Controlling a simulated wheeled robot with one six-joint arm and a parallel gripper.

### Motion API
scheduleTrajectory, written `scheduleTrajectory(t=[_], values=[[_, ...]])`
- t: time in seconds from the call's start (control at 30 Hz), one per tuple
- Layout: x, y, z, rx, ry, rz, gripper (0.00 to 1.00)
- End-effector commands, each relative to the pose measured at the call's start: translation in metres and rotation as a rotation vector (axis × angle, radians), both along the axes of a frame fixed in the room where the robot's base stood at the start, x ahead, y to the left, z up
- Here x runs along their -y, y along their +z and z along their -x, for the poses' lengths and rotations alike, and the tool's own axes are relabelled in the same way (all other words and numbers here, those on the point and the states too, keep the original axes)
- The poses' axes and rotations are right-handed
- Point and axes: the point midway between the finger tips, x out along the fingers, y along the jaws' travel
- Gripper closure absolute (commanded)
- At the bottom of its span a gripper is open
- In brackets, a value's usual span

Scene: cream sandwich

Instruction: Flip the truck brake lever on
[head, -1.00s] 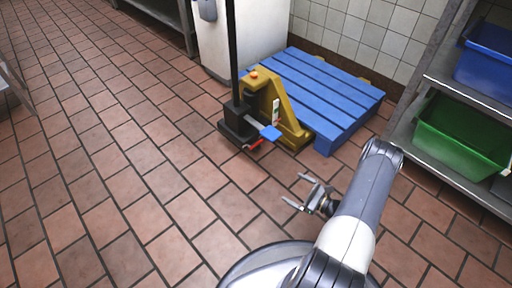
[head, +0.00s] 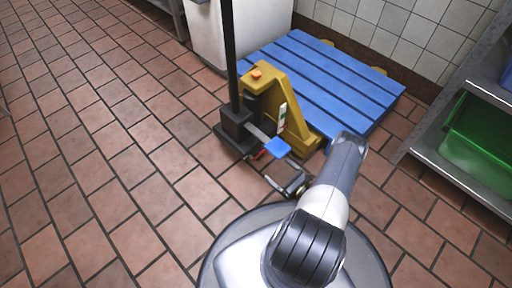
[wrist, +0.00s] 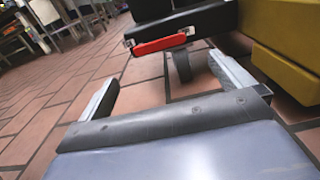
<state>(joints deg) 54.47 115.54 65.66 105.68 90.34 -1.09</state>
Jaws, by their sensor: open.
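The pallet truck (head: 285,95) is yellow and black, with an upright dark handle. A small red lever (head: 259,154) sits low on its near side, partly hidden in the head view. In the wrist view the red lever (wrist: 160,45) lies nearly level, just beyond my fingertips. A blue-tipped pedal (head: 277,146) sticks out above it. My gripper (head: 286,178) is open and empty, low and just in front of the truck. In the wrist view my gripper (wrist: 163,70) has its two fingers spread, with the red lever ahead between them and apart from them.
A blue pallet (head: 330,75) lies behind the truck against the tiled wall. A metal shelf (head: 455,165) with a green bin (head: 480,140) stands at the right. A white cabinet (head: 255,30) stands behind the truck. The tiled floor at the left is clear.

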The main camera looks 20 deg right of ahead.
Motion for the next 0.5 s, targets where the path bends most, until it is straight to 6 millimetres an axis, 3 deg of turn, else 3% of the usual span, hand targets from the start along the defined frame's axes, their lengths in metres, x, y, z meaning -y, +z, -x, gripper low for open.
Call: scheduleTrajectory(t=[0.17, 0.5], values=[[-0.007, -0.002, -0.016, 0.001, 0.006, 0.002, 0.0], [-0.027, -0.002, -0.07, 0.002, 0.007, 0.002, 0.0]])
